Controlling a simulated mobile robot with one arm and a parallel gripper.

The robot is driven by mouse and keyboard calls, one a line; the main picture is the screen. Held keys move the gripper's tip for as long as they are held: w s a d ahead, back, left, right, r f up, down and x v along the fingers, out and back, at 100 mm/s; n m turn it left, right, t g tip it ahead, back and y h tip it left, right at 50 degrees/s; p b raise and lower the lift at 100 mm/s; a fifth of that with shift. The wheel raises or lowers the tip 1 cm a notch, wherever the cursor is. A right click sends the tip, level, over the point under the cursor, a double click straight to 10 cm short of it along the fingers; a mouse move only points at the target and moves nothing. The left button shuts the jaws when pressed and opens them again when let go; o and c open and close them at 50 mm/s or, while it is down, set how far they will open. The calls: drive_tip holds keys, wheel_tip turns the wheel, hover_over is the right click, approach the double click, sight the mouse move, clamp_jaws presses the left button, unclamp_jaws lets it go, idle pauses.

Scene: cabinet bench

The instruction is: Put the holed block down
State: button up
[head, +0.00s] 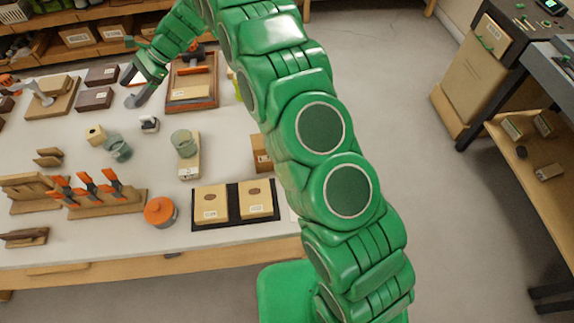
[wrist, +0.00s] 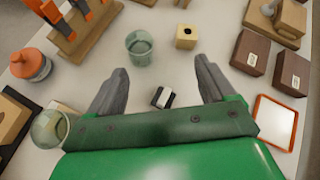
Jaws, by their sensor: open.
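The holed block (head: 96,134) is a small light-wood cube with a dark round hole in its top. It sits on the pale bench top, next to a glass cup (head: 117,149). In the wrist view the holed block (wrist: 186,37) stands upright beyond the fingertips, apart from them. My gripper (head: 131,88) is above the bench's far part in the head view. In the wrist view my gripper (wrist: 160,76) has its two grey fingers spread wide with nothing held between them.
A small black-and-white item (wrist: 162,98) lies below the fingers. Dark brown boxes (wrist: 250,52) and an orange-framed white panel (wrist: 275,122) are at right. Another glass cup (wrist: 50,128) and an orange-lidded jar (wrist: 30,65) are at left.

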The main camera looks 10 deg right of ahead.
drive_tip(key=s+d+r+n+h, duration=0.2)
drive_tip(key=s+d+r, duration=0.3)
drive_tip(key=d, duration=0.4)
drive_tip(key=s+d+r+n+t+h, duration=0.1)
drive_tip(key=s+d+r+n, duration=0.1)
drive_tip(key=s+d+r, duration=0.4)
drive_tip(key=s+d+r+n+h, duration=0.2)
drive_tip(key=s+d, duration=0.5)
drive_tip(key=d, duration=0.4)
drive_tip(key=s+d+n+h, duration=0.2)
drive_tip(key=s+d, duration=0.9)
drive_tip(key=s, duration=0.2)
drive_tip(key=s+d+n+t+h, duration=0.1)
drive_tip(key=s+d+n+h, duration=0.1)
drive_tip(key=s+d, duration=0.9)
drive_tip(key=shift+s+t+h, duration=0.3)
drive_tip(key=shift+s+h, duration=0.2)
drive_tip(key=shift+s, duration=0.6)
